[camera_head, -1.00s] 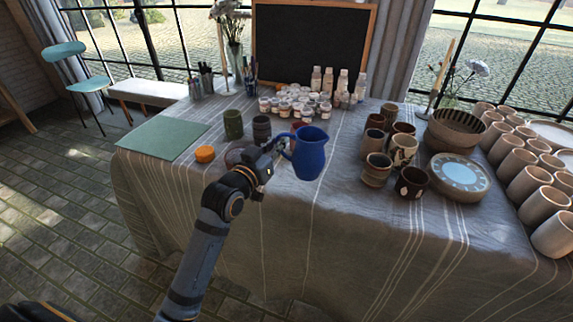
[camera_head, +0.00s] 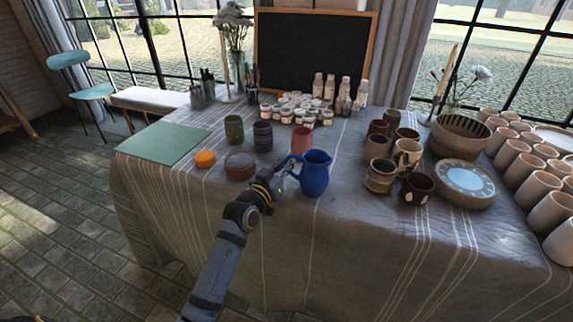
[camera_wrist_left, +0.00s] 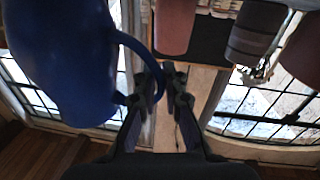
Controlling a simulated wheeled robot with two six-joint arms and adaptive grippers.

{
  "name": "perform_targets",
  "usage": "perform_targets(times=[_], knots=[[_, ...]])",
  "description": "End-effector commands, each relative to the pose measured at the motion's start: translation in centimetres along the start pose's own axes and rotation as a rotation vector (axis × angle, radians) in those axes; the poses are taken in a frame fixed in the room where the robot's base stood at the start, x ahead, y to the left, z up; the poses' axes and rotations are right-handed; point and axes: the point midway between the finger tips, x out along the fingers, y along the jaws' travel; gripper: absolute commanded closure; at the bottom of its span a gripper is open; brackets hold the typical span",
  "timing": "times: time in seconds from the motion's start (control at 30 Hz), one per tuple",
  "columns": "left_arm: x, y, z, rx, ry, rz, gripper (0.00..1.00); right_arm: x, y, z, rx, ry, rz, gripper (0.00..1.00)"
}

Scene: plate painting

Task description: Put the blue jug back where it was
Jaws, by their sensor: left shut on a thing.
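The blue jug (camera_head: 316,174) is upright near the front middle of the table, its handle towards the left. My left gripper (camera_head: 284,180) is at the jug's left side, shut on the handle. In the left wrist view the jug (camera_wrist_left: 62,60) fills the upper left, and its curved handle passes between the fingers of my left gripper (camera_wrist_left: 168,85). The jug's base looks on or very close to the cloth; I cannot tell whether it touches. My right gripper is not in view.
A pink cup (camera_head: 302,138) stands just behind the jug. A reddish bowl (camera_head: 240,166) and orange lump (camera_head: 205,159) are to its left. Several mugs, including a dark one (camera_head: 417,189), stand to its right. The cloth (camera_head: 345,215) in front and to the jug's right is bare.

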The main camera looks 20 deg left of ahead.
Motion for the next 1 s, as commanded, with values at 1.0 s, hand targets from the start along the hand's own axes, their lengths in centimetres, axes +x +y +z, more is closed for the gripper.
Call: perform_targets(times=[1.0], knots=[[-7.1,0.0,-0.1,0.006,-0.007,0.000,0.68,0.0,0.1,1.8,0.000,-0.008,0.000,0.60]])
